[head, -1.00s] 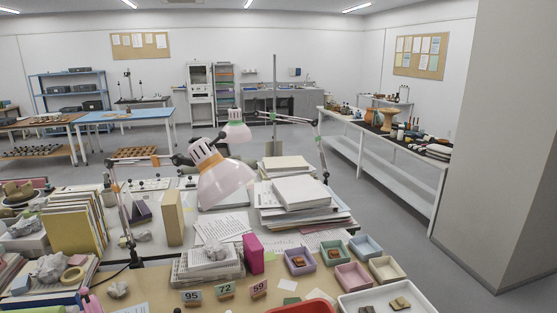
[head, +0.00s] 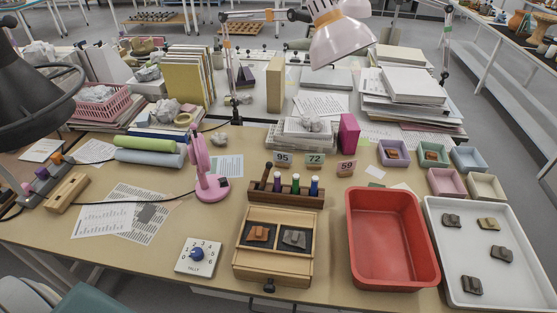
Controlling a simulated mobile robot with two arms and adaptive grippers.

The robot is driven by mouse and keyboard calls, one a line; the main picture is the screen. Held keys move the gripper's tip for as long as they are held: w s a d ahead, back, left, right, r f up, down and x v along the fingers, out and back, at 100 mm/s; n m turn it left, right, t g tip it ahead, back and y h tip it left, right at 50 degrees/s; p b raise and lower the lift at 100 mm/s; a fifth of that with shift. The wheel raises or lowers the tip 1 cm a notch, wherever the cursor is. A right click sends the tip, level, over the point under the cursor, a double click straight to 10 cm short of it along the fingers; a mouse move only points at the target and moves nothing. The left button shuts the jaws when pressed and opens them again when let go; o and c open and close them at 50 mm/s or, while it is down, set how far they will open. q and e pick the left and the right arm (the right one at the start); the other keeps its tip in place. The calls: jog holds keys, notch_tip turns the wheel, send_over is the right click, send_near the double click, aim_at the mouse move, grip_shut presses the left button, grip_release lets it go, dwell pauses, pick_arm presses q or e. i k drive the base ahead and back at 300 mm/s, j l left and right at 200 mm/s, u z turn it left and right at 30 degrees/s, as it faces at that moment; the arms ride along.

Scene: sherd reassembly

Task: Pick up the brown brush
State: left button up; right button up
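A thin dark brown handle (head: 266,174) stands tilted at the left end of a wooden rack (head: 285,200) that also holds small bottles. It may be the brown brush; its bristles cannot be made out. The rack stands behind a shallow wooden tray (head: 273,274) on the tan table. Neither of my grippers is in view.
The tray holds an orange sherd (head: 259,234) and a grey sherd (head: 294,238). A red basin (head: 392,240) and a white tray (head: 436,222) with several sherds stand right. A pink lamp (head: 210,186) stands left of the rack. A large black object (head: 30,95) fills the upper left.

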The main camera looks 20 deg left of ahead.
aim_at(269, 165)
jog(key=i+l+u, duration=0.1)
jog(key=l+u, duration=0.2)
jog(key=l, duration=0.45)
jog(key=l+u, duration=0.3)
jog(key=l, duration=0.45)
